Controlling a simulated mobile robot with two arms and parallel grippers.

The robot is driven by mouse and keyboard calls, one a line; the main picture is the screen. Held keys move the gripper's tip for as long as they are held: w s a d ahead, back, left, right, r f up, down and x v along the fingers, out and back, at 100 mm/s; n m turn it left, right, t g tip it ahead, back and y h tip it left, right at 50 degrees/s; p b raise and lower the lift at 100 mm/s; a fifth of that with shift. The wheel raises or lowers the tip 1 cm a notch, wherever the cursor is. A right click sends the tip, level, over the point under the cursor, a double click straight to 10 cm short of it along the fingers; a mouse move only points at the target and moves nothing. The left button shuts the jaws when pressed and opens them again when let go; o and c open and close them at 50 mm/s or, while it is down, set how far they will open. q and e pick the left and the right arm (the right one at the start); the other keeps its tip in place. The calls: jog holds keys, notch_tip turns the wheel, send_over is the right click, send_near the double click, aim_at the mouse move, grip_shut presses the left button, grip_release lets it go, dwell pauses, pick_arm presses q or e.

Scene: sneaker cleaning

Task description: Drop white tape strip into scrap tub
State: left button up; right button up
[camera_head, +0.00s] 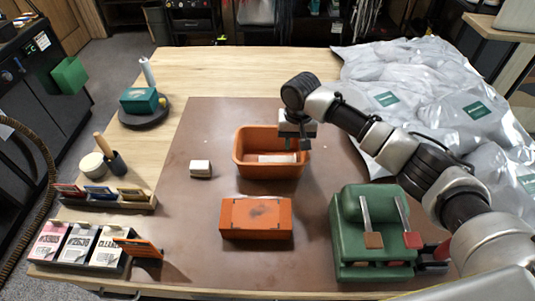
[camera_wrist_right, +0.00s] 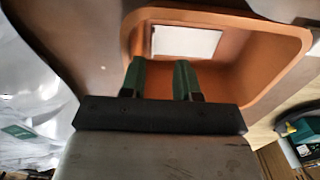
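The white tape strip (camera_head: 277,158) lies inside the orange scrap tub (camera_head: 242,168), on its floor as far as I can tell. In the right wrist view the strip (camera_wrist_right: 186,42) shows as a flat white rectangle in the tub (camera_wrist_right: 280,42), beyond my fingertips. My right gripper (camera_head: 297,143) is over the tub's right rear part, pointing down. Its two green fingers (camera_wrist_right: 159,66) are apart with nothing between them. The strip looks clear of the fingers. My left gripper is not in view.
An orange box (camera_head: 256,218) sits in front of the tub, and a small white block (camera_head: 200,169) to its left. A green rack (camera_head: 373,240) with two handled tools stands front right. Silver bags (camera_head: 430,85) fill the back right. The brown mat (camera_head: 195,225) is clear at left.

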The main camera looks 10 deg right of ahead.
notch_tip(320, 180, up, 11)
jog(key=b, duration=0.2)
jog(key=shift+f, duration=0.15)
dwell(0.4)
